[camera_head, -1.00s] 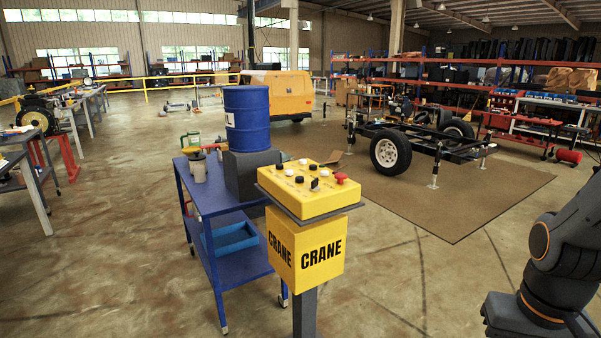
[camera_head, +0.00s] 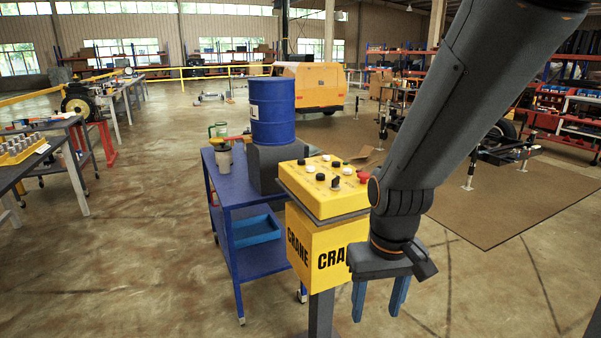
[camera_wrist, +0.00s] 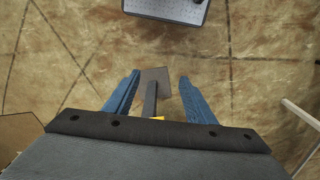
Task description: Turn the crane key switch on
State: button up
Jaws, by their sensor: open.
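The yellow crane control box (camera_head: 325,203) stands on a dark post (camera_head: 321,312), its sloped top bearing several black and white knobs and a red mushroom button (camera_head: 363,177). A black upright knob (camera_head: 336,182) sits near the front of the panel; I cannot tell for sure whether it is the key switch, or how it is turned. My gripper (camera_head: 377,314) is open and empty, pointing down in front of the box's right side, below the panel. In the wrist view its blue fingers (camera_wrist: 160,78) are apart, with the post and its base plate (camera_wrist: 156,78) seen between them.
A blue cart (camera_head: 228,187) with a blue drum (camera_head: 273,112) on it stands close behind and left of the box. My arm covers part of the box's right side. The floor in front and left is clear.

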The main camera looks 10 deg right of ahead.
jog(key=w+r+n+p, duration=0.2)
jog(key=w+r, duration=0.3)
jog(key=w, duration=0.6)
jog(key=w+r+n+p, duration=0.1)
jog(key=w+r+n, duration=0.2)
jog(key=w+r, duration=0.5)
notch_tip(320, 180, up, 7)
jog(key=n+p, duration=0.3)
jog(key=n, duration=0.2)
send_over(336, 178)
jog(key=shift+w+f, duration=0.1)
jog(key=shift+f, duration=0.1)
jog(key=shift+f+p, duration=1.35)
jog(key=shift+f, duration=2.4)
jog(key=shift+m, duration=0.3)
jog(key=c, duration=1)
